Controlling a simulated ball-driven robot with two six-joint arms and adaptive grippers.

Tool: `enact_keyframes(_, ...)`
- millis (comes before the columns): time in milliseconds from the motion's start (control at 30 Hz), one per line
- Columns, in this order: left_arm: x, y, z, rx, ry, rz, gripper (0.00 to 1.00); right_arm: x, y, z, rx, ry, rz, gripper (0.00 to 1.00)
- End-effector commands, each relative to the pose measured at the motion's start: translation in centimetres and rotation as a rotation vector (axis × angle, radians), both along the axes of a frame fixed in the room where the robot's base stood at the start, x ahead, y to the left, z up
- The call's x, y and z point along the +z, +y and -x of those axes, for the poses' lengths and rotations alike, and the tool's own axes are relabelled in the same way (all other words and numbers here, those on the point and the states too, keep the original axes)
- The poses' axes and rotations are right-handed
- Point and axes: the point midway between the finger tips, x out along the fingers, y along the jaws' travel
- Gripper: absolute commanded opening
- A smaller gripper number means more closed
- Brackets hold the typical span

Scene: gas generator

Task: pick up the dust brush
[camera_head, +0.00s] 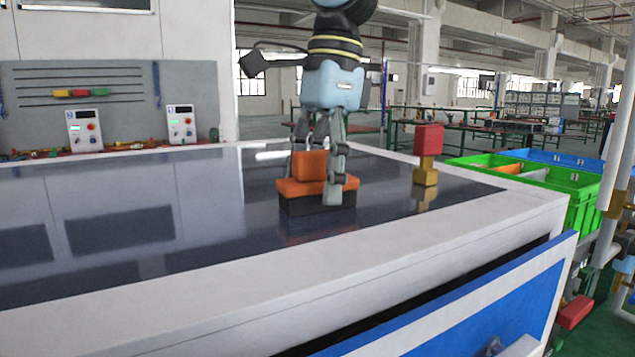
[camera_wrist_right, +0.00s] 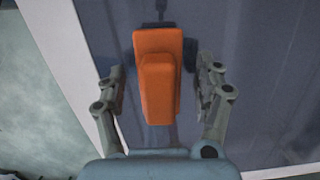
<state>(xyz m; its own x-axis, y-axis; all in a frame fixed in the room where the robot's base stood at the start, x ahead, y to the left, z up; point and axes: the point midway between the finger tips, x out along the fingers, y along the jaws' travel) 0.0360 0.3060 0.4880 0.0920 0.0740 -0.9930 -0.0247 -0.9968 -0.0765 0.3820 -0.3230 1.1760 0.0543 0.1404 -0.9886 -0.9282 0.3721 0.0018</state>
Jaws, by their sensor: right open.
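The dust brush (camera_head: 311,188) has an orange body with a raised orange block on top and a dark base. It sits on the dark glossy table top near the front edge. My right gripper (camera_head: 322,185) is over it from above, with its fingers reaching down around it. In the right wrist view the brush (camera_wrist_right: 157,85) lies between the two spread fingers of the right gripper (camera_wrist_right: 163,88), with a gap on each side. The gripper is open and holds nothing. My left gripper is not in view.
A red and yellow block piece (camera_head: 427,155) stands on the table (camera_head: 450,205) to the right of the brush. A green crate (camera_head: 560,180) is beyond the right edge. Two control boxes (camera_head: 181,124) stand at the back left. The table's left and middle are clear.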

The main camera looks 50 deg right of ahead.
Motion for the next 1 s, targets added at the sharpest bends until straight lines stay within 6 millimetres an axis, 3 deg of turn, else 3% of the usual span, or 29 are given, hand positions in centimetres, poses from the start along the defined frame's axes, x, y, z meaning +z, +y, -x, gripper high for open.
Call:
enact_keyframes(100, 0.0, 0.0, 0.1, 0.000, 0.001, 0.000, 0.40, 0.0, 0.0, 0.0, 0.000, 0.000, 0.000, 0.68)
enact_keyframes(567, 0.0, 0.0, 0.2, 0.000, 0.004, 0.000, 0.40, 0.1, 0.0, 0.0, 0.001, 0.000, 0.000, 0.08)
enact_keyframes(867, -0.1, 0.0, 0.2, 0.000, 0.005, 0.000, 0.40, 0.3, 0.0, -0.1, 0.000, -0.002, 0.001, 0.07)
enact_keyframes(1000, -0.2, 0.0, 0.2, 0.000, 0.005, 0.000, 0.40, 1.2, -0.1, -0.1, 0.001, -0.004, 0.003, 0.07)
